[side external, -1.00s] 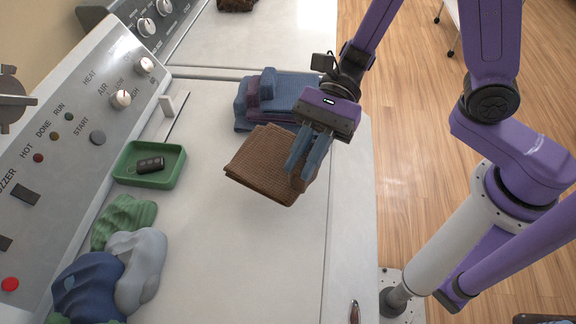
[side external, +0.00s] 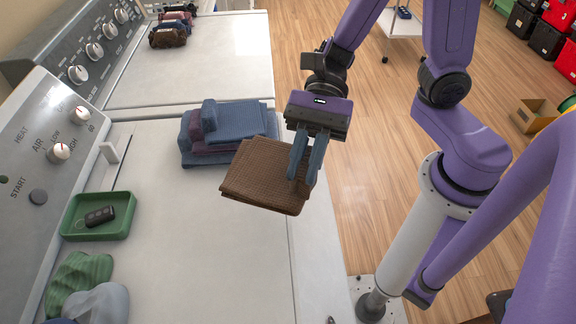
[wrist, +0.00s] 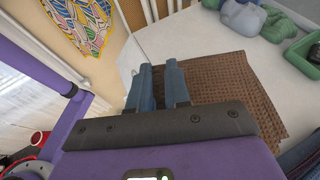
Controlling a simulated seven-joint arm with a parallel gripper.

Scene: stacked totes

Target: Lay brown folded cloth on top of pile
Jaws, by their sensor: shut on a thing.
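The brown folded cloth (side external: 258,178), with a waffle weave, hangs from my gripper (side external: 301,184), whose blue fingers are shut on its right edge. It appears raised above the white machine top, slightly tilted. The pile (side external: 236,122) of folded blue and purple cloths lies behind and left of it, and the cloth hides the pile's near right corner. In the wrist view the brown cloth (wrist: 240,90) spreads beyond and right of my fingers (wrist: 160,82). A dark blue edge at the lower right looks like part of the pile (wrist: 306,160).
A green tray (side external: 98,228) with a dark key fob stands left on the white top (side external: 190,250). Rumpled green (side external: 78,275) and grey cloths lie nearer. A control panel (side external: 45,150) rises on the left. Rolled cloths (side external: 170,35) sit on the farther machine.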

